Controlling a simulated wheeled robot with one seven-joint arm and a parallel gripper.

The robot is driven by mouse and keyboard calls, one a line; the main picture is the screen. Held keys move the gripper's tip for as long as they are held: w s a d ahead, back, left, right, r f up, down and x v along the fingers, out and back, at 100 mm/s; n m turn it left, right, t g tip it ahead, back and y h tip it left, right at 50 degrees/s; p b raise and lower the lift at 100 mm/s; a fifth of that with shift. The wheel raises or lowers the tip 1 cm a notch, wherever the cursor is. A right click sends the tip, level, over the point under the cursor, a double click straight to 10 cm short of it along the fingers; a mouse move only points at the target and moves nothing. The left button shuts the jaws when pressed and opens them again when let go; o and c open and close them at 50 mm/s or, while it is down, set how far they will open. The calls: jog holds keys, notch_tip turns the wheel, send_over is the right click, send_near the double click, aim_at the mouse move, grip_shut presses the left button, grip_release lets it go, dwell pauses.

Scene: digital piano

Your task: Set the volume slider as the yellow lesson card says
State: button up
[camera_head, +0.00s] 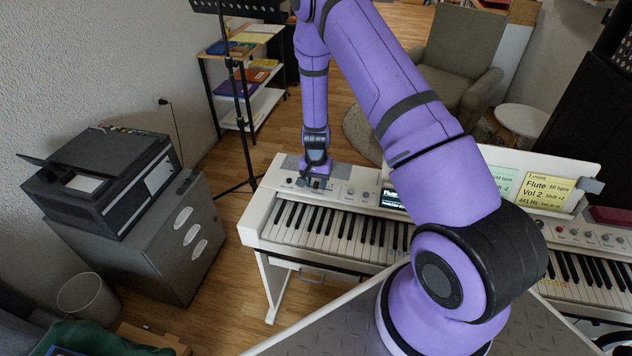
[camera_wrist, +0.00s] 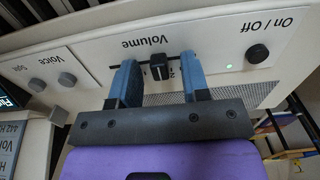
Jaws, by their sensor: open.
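The yellow lesson card (camera_head: 545,194) stands on the piano's music rest in the head view. It reads Flute, 60 bpm, Vol 2, Shift +2, 441 Hz. The black volume slider knob (camera_wrist: 159,68) sits in its slot near the upside-down word Volume in the wrist view. The scale marks by it are too small and covered to read. My gripper (camera_wrist: 160,61) is open, with one blue finger on each side of the knob and gaps visible. In the head view my gripper (camera_head: 315,181) is down at the left end of the piano panel, hiding the slider.
The On / Off button (camera_wrist: 257,54) with a lit green light is right of the slider in the wrist view. Voice and Split knobs (camera_wrist: 67,80) are to the left. A green card (camera_head: 504,181) is beside the yellow one. The piano keys (camera_head: 335,228) lie in front.

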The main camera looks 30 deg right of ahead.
aim_at(313, 187)
grip_shut()
jog(key=shift+w+a, duration=0.35)
grip_release()
jog(key=shift+r, duration=0.1)
notch_tip(313, 187, up, 11)
dwell(0.4)
jog(key=shift+f, duration=0.2)
